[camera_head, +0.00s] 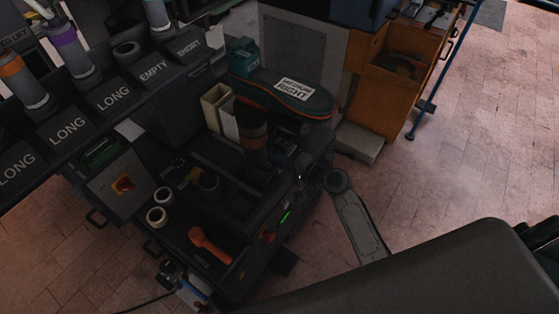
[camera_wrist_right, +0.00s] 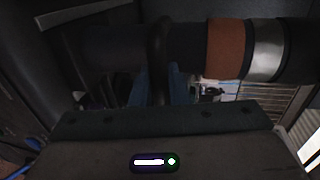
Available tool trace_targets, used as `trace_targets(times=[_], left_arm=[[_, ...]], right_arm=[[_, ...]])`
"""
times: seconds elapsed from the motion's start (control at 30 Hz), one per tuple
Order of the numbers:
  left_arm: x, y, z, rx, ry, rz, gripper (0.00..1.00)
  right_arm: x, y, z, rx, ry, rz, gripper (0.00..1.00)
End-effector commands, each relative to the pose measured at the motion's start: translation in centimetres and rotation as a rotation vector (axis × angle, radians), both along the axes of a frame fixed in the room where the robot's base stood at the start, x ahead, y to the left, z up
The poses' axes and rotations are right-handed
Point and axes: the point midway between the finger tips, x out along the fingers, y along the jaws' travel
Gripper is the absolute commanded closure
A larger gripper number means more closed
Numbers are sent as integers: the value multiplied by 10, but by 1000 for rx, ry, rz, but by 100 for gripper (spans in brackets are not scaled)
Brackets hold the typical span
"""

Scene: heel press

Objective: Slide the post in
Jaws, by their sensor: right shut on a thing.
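A dark post with an orange-brown band (camera_head: 252,128) stands roughly upright over the dark press (camera_head: 215,165) in the head view. In the right wrist view the post (camera_wrist_right: 228,50) lies across the picture, with the orange band, a silver ring and a dark end to the right. In the head view my right arm reaches in from the lower right; the fingers are too dark to make out. The post's lower end is hidden. My left gripper is out of view.
A rack (camera_head: 112,97) labelled LONG, EMPTY and SHORT holds several posts at the upper left. A shoe sole marked RIGHT (camera_head: 262,91) lies behind the press. An orange-handled tool (camera_head: 208,245) and two pale rings (camera_head: 160,205) lie at the front. An orange cabinet (camera_head: 385,95) stands behind.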

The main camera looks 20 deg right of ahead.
Motion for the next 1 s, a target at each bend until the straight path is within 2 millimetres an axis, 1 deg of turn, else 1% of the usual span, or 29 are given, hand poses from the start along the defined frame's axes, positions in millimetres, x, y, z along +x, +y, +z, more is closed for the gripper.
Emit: trace_targets(times=[0.17,0.5,0.7,0.9,1.0], left_arm=[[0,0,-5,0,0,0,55],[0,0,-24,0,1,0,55],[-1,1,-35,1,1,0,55],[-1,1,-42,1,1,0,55],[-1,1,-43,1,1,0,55]], right_arm=[[18,14,0,5,-4,-1,100],[78,61,0,5,-5,1,100],[108,85,0,4,-5,1,100],[128,99,1,4,-3,0,100],[132,103,1,2,-3,0,100]])
